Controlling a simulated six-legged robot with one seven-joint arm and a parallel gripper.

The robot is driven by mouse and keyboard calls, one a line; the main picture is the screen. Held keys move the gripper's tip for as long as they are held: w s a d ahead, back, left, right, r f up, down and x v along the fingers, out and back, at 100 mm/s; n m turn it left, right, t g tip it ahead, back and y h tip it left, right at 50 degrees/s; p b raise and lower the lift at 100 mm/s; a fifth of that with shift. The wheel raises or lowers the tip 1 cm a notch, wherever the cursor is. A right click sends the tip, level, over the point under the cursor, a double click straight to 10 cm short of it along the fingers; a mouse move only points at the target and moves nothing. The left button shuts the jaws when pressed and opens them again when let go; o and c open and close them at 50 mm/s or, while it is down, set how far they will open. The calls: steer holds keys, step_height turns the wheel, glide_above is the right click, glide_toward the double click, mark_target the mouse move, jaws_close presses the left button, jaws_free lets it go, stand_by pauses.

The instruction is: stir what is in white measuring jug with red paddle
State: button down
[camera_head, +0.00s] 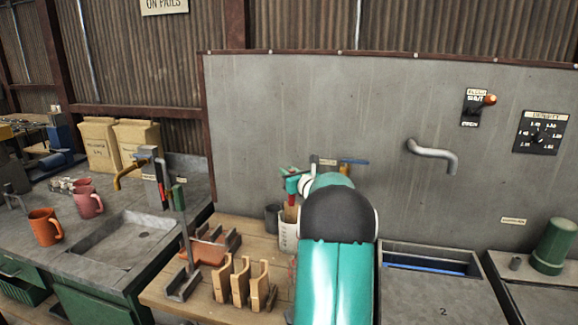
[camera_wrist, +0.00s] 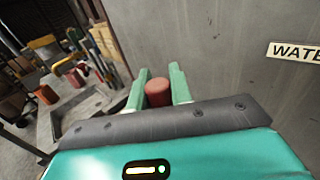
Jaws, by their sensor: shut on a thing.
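The white measuring jug (camera_head: 287,236) stands on the wooden bench, partly hidden behind my arm. My gripper (camera_head: 293,184) is above it, shut on the red paddle (camera_head: 291,187). In the wrist view the round red end of the paddle (camera_wrist: 158,92) sits between the two green fingers of my gripper (camera_wrist: 159,88). The paddle's lower part is mostly hidden. A tan piece shows at the jug's mouth, and I cannot tell how deep the paddle reaches.
A dark cup (camera_head: 272,216) stands just left of the jug. Wooden holders (camera_head: 240,284) and a metal stand (camera_head: 185,278) occupy the bench front. Orange (camera_head: 44,228) and pink (camera_head: 88,203) mugs stand by the sink (camera_head: 118,240). A grey wall (camera_head: 300,110) rises behind.

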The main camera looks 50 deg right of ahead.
steer(key=shift+f, duration=2.6)
